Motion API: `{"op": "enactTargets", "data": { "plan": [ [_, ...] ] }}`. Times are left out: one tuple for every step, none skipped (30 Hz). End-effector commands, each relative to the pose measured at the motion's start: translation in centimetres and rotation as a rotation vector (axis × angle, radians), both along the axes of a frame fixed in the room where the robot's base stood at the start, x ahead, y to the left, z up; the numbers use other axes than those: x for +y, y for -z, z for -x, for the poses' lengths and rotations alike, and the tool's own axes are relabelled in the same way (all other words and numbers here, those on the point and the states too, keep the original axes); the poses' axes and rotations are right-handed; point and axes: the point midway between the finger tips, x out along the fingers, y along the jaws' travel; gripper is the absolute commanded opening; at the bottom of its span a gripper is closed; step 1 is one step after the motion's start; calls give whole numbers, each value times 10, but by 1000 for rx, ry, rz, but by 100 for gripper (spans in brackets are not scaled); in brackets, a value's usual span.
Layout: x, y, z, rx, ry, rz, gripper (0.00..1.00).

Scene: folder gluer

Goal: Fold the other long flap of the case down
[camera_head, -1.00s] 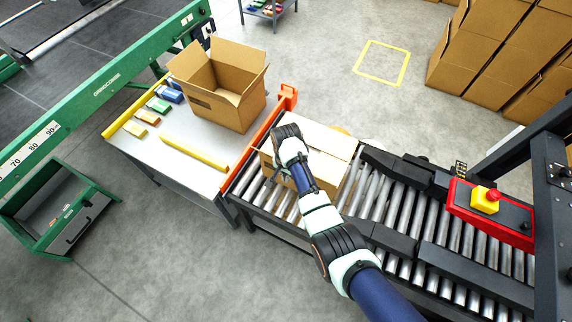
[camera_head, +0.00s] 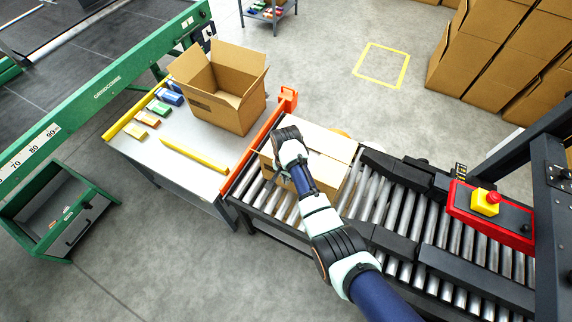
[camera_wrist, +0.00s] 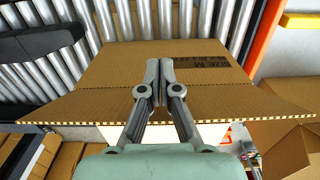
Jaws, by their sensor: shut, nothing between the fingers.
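The case (camera_head: 333,143) sits on the roller conveyor in the head view, with pale board across much of its top. My arm crosses in front of it and hides part of its near left side. My gripper (camera_wrist: 160,64) is shut and empty in the wrist view. Its fingers lie over a brown board face of the case (camera_wrist: 112,66) with dark print, and I cannot tell if they touch it. A long flap (camera_wrist: 75,104) spreads toward the camera with its corrugated edge bare. The fingertips are hidden behind my arm in the head view.
An open empty carton (camera_head: 228,95) stands on the side table (camera_head: 190,160), beside yellow bars and small coloured packs. An orange rail (camera_head: 255,140) borders the conveyor's left end. A red box with an emergency button (camera_head: 490,205) is at the right. Rollers right of the case are clear.

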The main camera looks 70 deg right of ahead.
Motion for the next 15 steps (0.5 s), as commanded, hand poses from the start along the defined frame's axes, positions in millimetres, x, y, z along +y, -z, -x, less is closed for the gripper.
{"op": "enactTargets", "data": {
  "plan": [
    [0,0,0,0,0,0,0],
    [0,0,0,0,0,0,0],
    [0,0,0,0,0,0,0],
    [0,0,0,0,0,0,0],
    [0,0,0,0,0,0,0],
    [-2,1,0,0,0,0,0],
    [-4,2,0,0,1,0,0],
    [-7,3,1,0,1,1,0],
    [-12,4,1,-1,1,1,0],
    [-16,5,1,-1,2,1,0],
    [-21,5,2,-1,3,1,0],
    [-27,5,3,-1,3,1,0],
    [-31,6,4,-1,2,1,0],
    [-35,6,4,-1,2,1,0],
    [-41,6,5,-1,2,1,0]
  ]
}}
